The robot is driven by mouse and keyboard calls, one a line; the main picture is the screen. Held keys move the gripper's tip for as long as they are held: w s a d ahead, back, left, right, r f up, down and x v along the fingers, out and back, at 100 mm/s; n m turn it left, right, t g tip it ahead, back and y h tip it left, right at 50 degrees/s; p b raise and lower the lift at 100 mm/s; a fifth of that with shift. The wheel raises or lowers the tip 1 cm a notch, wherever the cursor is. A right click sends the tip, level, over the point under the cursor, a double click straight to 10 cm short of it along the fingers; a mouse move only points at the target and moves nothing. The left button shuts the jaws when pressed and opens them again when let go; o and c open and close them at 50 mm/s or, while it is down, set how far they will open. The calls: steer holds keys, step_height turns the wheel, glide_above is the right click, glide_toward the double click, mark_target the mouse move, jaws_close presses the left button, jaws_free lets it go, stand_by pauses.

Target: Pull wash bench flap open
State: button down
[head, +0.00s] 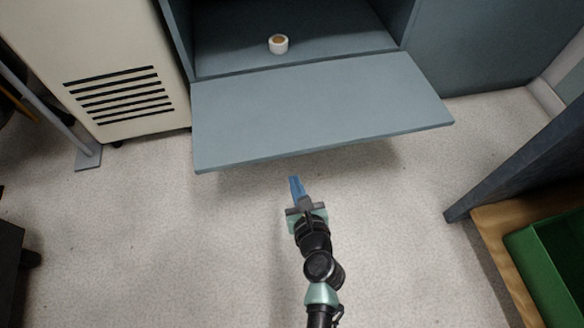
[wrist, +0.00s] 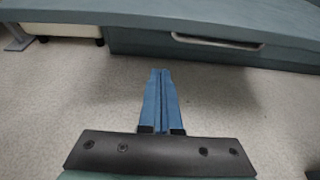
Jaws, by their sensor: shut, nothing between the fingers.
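The wash bench flap (head: 315,110) is a flat blue-grey panel. In the head view it is folded down and out from the front of the bench, roughly level, with the compartment behind it exposed. The fingers also show in the wrist view (wrist: 160,74).
A white roll with a tan core (head: 278,44) sits inside the open compartment (head: 235,60). A cream vented cabinet (head: 85,50) stands to the left. At right are a dark panel (head: 525,160) and a green crate (head: 550,265) on a wooden surface (head: 500,235). Pale floor around my arm is clear.

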steer(key=shift+w+a+r+b, duration=0.3)
steer(key=shift+w+r, duration=0.35)
steer(key=shift+w, duration=0.25)
steer(key=shift+w+a+r+b, duration=0.25)
steer(key=shift+w+r, duration=0.35)
steer(key=shift+w, duration=0.3)
steer(key=r+p, duration=0.4)
steer(key=p, duration=0.1)
steer(key=r+p, duration=0.2)
steer(key=p, duration=0.1)
steer(key=shift+w+a, duration=0.15)
steer(key=shift+w, duration=0.2)
steer(key=shift+f, duration=0.15)
steer(key=p, duration=0.3)
glide_toward(291, 149)
steer(key=shift+s+r, duration=0.2)
steer(key=shift+s, duration=0.4)
steer(key=shift+s+r, duration=0.2)
steer(key=shift+s, duration=0.45)
